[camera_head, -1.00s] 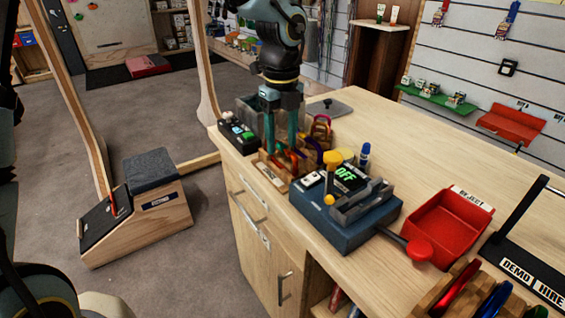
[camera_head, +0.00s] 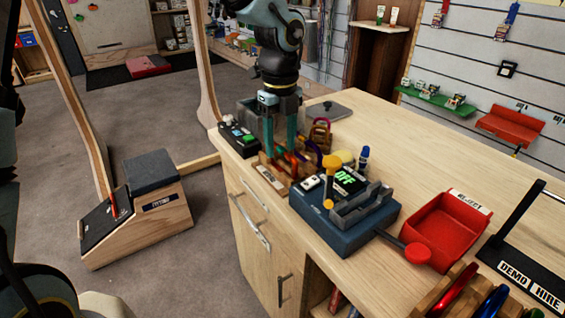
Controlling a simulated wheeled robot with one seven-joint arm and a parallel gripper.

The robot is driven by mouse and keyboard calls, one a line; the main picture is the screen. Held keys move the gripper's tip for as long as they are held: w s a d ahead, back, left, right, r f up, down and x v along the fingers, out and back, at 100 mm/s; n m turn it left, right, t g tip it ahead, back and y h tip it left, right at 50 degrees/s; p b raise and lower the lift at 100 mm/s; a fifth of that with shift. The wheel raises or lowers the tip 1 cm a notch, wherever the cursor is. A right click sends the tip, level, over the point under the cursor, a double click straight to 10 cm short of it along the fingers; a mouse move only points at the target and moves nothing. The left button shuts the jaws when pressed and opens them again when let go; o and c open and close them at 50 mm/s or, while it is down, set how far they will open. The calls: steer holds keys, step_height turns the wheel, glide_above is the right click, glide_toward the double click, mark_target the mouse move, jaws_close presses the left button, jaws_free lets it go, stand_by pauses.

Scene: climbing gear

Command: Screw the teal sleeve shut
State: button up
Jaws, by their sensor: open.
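My gripper (camera_head: 280,152) points straight down at the near left corner of the counter, its two teal fingers apart. The fingertips are at a wooden rack (camera_head: 271,180) that holds several carabiners. A red carabiner (camera_head: 291,165) is right by the fingertips, and a purple one (camera_head: 312,150) stands behind it to the right. I cannot make out a teal sleeve; the fingers and the other carabiners hide part of the rack. I cannot tell whether the fingers touch a carabiner.
A blue testing device (camera_head: 340,228) with a yellow-knobbed lever and a display reading OFF stands right of the rack. A red reject tray (camera_head: 447,230) is farther right. A black button box (camera_head: 237,138) is left of the gripper. The back of the counter (camera_head: 420,140) is mostly clear.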

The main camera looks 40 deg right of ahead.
steer(key=shift+a+p, duration=0.45)
steer(key=shift+a, duration=0.55)
steer(key=shift+f, duration=0.25)
steer(key=shift+f+b, duration=0.8)
steer(key=shift+f, duration=0.4)
steer(key=shift+d, duration=1.2)
steer(key=r+p, duration=0.1)
steer(key=a+r+p, duration=0.1)
steer(key=r+p, duration=0.1)
steer(key=shift+w, duration=0.1)
